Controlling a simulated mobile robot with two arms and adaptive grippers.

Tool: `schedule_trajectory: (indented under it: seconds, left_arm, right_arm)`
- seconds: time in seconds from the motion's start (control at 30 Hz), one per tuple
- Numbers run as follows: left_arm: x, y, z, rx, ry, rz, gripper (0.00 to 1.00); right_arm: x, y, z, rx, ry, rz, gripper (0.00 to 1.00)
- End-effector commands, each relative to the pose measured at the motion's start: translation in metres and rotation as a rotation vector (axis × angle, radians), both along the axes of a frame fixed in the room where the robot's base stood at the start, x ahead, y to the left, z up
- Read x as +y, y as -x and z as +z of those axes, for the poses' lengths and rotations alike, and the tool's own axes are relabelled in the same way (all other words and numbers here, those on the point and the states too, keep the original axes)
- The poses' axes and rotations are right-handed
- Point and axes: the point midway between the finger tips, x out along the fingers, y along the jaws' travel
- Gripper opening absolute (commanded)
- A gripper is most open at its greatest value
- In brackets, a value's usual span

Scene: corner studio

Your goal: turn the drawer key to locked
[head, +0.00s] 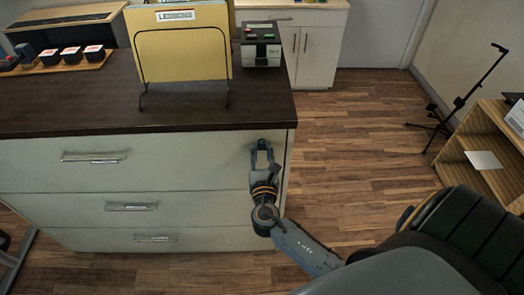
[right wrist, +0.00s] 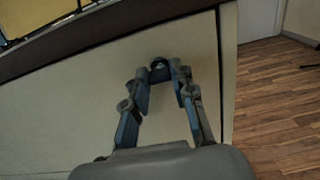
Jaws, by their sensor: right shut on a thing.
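The drawer key (right wrist: 160,70) is a small dark piece at the lock, high on the right end of the top drawer front (head: 130,165). My right gripper (head: 262,150) reaches up to the cabinet's front right corner and is shut on the key. In the right wrist view the two fingertips (right wrist: 162,78) stand on either side of the dark key and lock. The fingers hide much of the key, and I cannot tell which way it is turned. My left gripper is not in view.
The dark cabinet top (head: 60,112) holds a wire rack with yellow folders (head: 185,60), a small box with coloured buttons (head: 262,50) and a wooden tray of small blocks (head: 60,65). Wooden floor (head: 350,140) is clear to the right, up to a shelf unit (head: 465,135) and a stand (head: 455,105).

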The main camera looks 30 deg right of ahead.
Motion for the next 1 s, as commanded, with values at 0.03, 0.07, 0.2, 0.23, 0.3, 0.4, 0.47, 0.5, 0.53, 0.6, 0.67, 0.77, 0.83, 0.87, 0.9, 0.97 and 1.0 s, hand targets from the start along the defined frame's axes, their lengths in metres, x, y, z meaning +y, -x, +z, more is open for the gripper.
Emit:
schedule_trajectory:
  seconds: [0.03,0.07,0.2,0.23,0.3,0.4,0.47,0.5,0.53,0.6,0.67,0.77,0.83,0.87,0.9,0.97,1.0]
  left_arm:
    - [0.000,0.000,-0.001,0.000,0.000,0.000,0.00]
    - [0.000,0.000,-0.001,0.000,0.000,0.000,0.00]
    - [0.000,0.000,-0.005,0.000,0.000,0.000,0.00]
    - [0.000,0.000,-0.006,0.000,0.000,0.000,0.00]
    - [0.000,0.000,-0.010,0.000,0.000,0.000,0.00]
    - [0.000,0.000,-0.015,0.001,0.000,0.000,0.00]
    - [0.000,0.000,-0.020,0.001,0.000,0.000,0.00]
    - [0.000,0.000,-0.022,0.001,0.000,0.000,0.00]
    - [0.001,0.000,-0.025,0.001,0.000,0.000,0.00]
    - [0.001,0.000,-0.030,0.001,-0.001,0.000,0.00]
    - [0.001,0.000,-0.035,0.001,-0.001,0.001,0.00]
    - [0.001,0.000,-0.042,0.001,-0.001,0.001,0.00]
    - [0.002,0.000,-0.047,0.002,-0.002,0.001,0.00]
    - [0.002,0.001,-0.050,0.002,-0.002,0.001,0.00]
    - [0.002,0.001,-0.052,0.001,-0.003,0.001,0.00]
    - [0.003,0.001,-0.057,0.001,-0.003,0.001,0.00]
    - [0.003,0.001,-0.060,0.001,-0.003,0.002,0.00]
  right_arm:
    - [0.000,0.000,0.000,-0.003,-0.004,0.000,0.00]
    - [0.000,0.000,0.000,-0.005,-0.008,0.000,0.00]
    - [0.000,0.000,-0.001,-0.024,-0.038,-0.001,0.00]
    - [0.000,0.000,-0.001,-0.031,-0.049,-0.001,0.00]
    - [0.000,0.000,-0.002,-0.049,-0.079,-0.001,0.00]
    - [0.000,0.000,-0.002,-0.086,-0.138,-0.001,0.00]
    - [0.000,0.000,-0.003,-0.110,-0.178,-0.001,0.00]
    - [0.000,0.000,-0.003,-0.128,-0.208,-0.001,0.00]
    - [0.000,0.000,-0.003,-0.144,-0.232,-0.001,0.00]
    - [0.000,0.000,-0.004,-0.177,-0.288,-0.001,0.00]
    - [0.000,0.000,-0.004,-0.208,-0.336,-0.001,0.00]
    - [0.000,0.000,-0.004,-0.257,-0.417,-0.001,0.00]
    - [0.000,0.000,-0.004,-0.292,-0.474,-0.001,0.00]
    - [0.000,0.000,-0.004,-0.308,-0.500,-0.001,0.00]
    - [0.000,0.000,-0.004,-0.327,-0.531,-0.001,0.00]
    - [0.000,0.000,-0.004,-0.358,-0.580,-0.001,0.00]
    - [0.000,0.000,-0.004,-0.377,-0.612,-0.001,0.00]
